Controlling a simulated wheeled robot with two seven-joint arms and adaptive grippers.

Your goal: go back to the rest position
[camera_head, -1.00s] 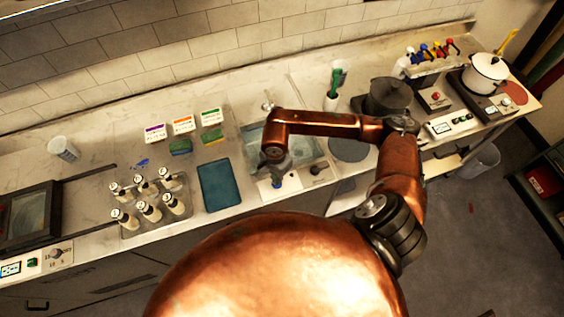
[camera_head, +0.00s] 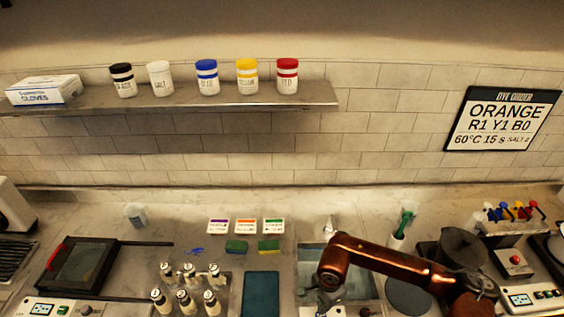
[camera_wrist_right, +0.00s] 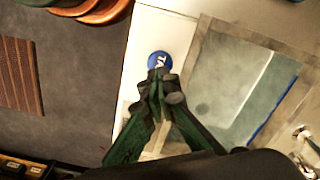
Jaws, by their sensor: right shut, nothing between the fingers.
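My right arm's copper links show at the lower right of the head view, bent over the sink. My right gripper (camera_head: 324,300) hangs at the sink's front edge, near the bottom of the picture. In the right wrist view the right gripper (camera_wrist_right: 158,78) has its fingers together with nothing between them. A round blue button (camera_wrist_right: 160,60) with white letters lies just beyond the fingertips on a white panel; I cannot tell whether they touch it. The sink (camera_wrist_right: 235,85) is to the right of the fingers. My left gripper is in neither view.
A shelf (camera_head: 200,97) on the wall holds several dye jars and a glove box (camera_head: 44,90). Several bottles (camera_head: 188,290) stand in a rack left of a teal mat (camera_head: 261,295). A dye order sign (camera_head: 503,118) hangs on the wall.

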